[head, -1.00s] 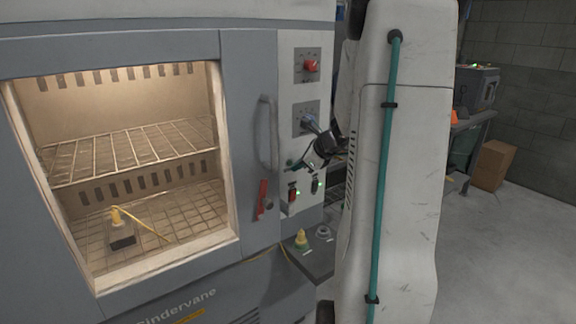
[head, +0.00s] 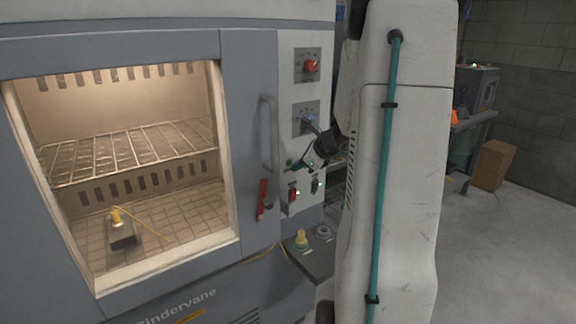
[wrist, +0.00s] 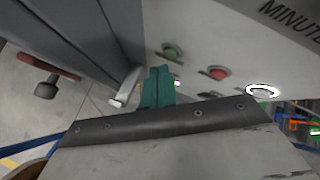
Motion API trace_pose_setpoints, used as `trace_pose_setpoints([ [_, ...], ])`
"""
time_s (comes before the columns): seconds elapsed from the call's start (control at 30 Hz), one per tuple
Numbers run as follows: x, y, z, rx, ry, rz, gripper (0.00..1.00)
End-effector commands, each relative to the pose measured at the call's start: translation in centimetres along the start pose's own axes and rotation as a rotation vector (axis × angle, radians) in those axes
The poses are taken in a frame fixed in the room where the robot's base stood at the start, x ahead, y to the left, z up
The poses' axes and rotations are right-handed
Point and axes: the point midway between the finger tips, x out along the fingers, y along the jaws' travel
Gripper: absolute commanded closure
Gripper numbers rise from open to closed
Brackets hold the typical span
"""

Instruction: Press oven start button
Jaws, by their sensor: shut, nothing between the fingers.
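The oven's control panel (head: 305,90) is right of its glass door. In the wrist view, a green button (wrist: 172,50), a red button (wrist: 218,72) and a white lit ring (wrist: 262,90) sit in a row on the panel. My gripper (wrist: 158,85) is shut and empty, its teal fingers pressed together, just below the green button in the picture. I cannot tell whether they touch it. In the head view, my gripper (head: 293,167) is close to the panel, under the lower knob (head: 307,120). My arm hides part of the panel's right side.
A vertical door handle (head: 268,133) and a red latch (head: 262,199) stand left of my gripper. A red knob (head: 311,66) is higher on the panel. A small shelf with a yellow-topped item (head: 301,238) lies below. The floor at right is open.

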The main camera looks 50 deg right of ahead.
Motion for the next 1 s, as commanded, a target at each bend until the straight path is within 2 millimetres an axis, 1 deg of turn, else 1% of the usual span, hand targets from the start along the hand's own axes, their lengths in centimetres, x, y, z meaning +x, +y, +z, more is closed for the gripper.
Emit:
trace_pose_setpoints([
  [0.33, 0.43, -0.35, 0.36, -0.001, 0.0, 0.0, 1.0],
  [1.0, 0.68, -0.55, 0.52, -0.001, 0.0, 0.0, 1.0],
])
